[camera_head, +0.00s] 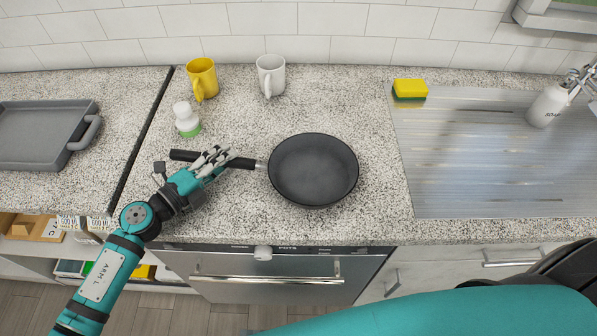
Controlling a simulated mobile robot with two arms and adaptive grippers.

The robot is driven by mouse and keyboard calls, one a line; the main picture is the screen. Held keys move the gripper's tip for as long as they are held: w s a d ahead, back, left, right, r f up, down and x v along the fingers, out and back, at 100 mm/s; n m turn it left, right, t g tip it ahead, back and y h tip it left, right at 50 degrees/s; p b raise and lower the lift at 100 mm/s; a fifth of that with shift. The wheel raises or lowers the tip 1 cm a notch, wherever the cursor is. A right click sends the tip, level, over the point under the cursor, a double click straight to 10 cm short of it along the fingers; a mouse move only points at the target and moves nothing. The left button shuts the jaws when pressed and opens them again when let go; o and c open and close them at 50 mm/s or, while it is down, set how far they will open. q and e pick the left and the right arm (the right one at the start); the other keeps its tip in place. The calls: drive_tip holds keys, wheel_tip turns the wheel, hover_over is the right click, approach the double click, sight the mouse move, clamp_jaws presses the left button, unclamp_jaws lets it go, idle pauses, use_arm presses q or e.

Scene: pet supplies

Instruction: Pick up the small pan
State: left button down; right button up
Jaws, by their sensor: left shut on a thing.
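The small pan (313,170) is dark grey and round. It is at the middle of the speckled countertop, with its black handle pointing left. My left gripper (222,160) is at the handle, with its fingers shut on it between the handle's free end and the pan body. Part of the handle is hidden under the fingers. I cannot tell whether the pan rests on the counter or is slightly above it. My right gripper is not in view; a teal part of my own arm shows at the bottom right.
Behind are a yellow mug (202,78), a white mug (271,75) and a small white bottle (186,120). A grey tray (84,140) lies at left. A yellow sponge (410,88) and a white dispenser (546,106) are by the metal drainboard (480,190) at right.

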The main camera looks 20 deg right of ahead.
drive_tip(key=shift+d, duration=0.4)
